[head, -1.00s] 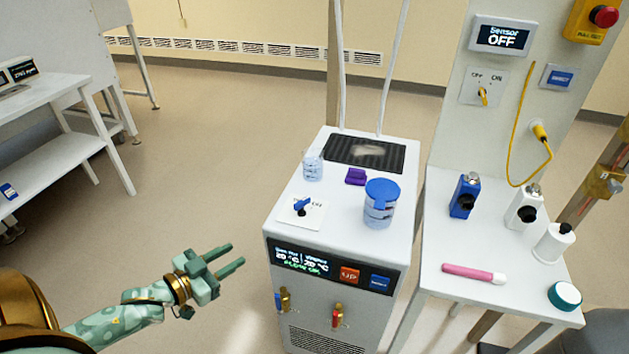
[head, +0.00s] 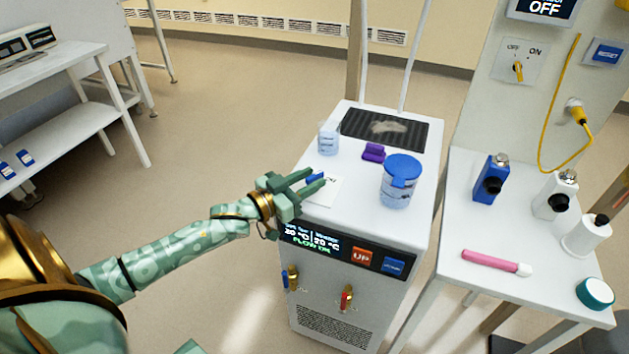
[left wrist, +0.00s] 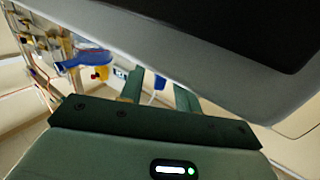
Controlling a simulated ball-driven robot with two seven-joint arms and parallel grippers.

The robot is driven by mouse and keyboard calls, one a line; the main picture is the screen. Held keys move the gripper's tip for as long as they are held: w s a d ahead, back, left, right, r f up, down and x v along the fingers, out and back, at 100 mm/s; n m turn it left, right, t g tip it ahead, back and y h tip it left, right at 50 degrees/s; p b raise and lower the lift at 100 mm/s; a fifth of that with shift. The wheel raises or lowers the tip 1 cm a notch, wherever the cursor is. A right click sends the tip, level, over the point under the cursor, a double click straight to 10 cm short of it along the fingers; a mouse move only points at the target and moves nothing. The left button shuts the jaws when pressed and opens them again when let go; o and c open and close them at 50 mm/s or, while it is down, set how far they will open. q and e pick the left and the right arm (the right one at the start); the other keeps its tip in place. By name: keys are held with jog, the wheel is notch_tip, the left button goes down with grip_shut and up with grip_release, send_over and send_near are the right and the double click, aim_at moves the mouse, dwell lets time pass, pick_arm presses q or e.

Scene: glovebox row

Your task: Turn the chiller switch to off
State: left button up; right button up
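The chiller (head: 410,250) is a white box with a dark display (head: 312,238) on its front, lit, with a green line starting "FLOW". Its switch is a blue knob (head: 315,177) on a white plate (head: 322,194) on the chiller's top, near the left edge. My left gripper (head: 314,178) is at the switch, fingers apart, and hides much of the knob and plate. I cannot tell if it touches the knob or which way the knob points. In the left wrist view the two fingers (left wrist: 160,90) are apart, with a small blue shape between them. My right gripper is not in view.
On the chiller stand a glass beaker (head: 328,139), a purple piece (head: 374,152) and a blue-lidded jar (head: 400,182). A bench (head: 475,215) at right holds bottles, a pink tube (head: 496,262) and a teal-rimmed lid (head: 596,293). A separate OFF/ON switch (head: 518,69) is on the panel above.

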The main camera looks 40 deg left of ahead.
pick_arm(q)
jog(key=shift+w+d, duration=0.25)
jog(key=shift+w, duration=0.4)
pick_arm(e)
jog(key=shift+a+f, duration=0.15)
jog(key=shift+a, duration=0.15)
